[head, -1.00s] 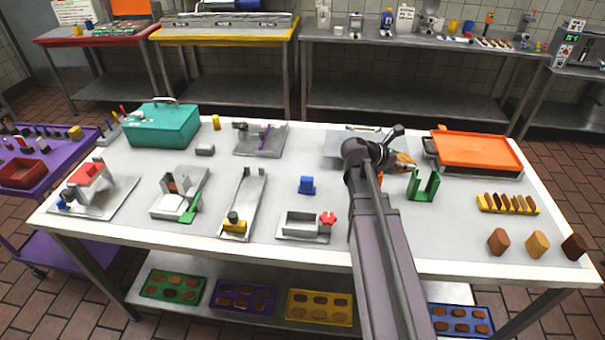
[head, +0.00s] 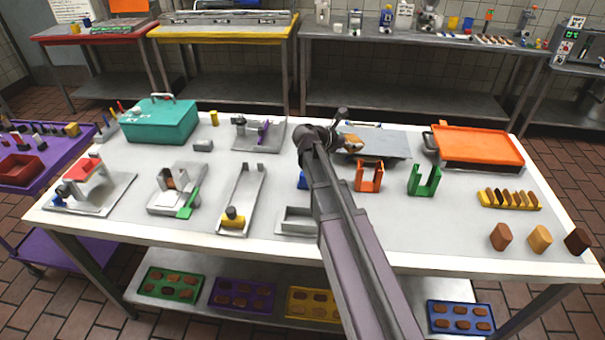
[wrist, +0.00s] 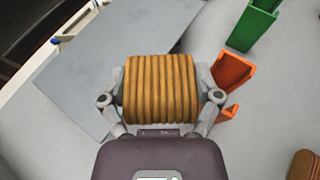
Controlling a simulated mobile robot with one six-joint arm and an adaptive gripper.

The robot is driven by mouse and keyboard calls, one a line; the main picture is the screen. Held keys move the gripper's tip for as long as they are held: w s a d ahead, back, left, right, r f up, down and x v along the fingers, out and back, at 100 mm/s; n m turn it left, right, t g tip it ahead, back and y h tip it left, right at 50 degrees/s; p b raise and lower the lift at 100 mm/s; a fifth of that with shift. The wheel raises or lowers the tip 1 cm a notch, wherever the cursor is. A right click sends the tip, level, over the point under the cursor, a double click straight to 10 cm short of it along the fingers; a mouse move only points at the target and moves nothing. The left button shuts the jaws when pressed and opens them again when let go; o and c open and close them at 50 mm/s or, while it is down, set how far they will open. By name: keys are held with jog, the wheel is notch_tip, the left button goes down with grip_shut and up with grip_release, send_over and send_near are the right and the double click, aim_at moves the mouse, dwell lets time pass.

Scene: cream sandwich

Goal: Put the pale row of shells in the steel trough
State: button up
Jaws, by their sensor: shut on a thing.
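My gripper (wrist: 160,92) is shut on a row of ridged tan-gold shells (wrist: 160,75), one finger at each end of the row. In the head view the row (head: 350,140) shows small at the end of my arm, above the left part of a flat grey steel plate (head: 390,146). A long steel trough (head: 256,192) lies left of my arm, with a yellow block and dark knob at its near end. A shorter steel box (head: 292,222) is partly hidden by my arm. I cannot tell for sure which is the trough named.
An orange bracket (head: 369,178) and a green bracket (head: 424,181) stand upright right of my arm. An orange-topped tray (head: 478,146), a yellow rack (head: 510,202) of brown pieces and three loose shells (head: 540,239) are at the right. A teal box (head: 160,124) stands back left.

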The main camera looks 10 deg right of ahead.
jog(key=w+a+f+n+t, duration=0.1)
jog(key=w+a, duration=0.3)
jog(key=a, duration=0.3)
jog(key=w+a+n+t+b, duration=0.1)
jog(key=w+a, duration=0.3)
jog(key=a, duration=0.2)
jog(key=shift+w+a+f+y, duration=0.2)
jog(key=shift+a+f+y, duration=0.2)
jog(key=shift+f, duration=0.1)
notch_tip(320, 180, down, 6)
jog(key=b, duration=0.6)
jog(key=shift+b, duration=0.35)
jog(key=shift+f+b, duration=1.85)
jog(key=shift+f, duration=0.05)
jog(key=shift+f, duration=0.2)
jog(key=o, duration=0.9)
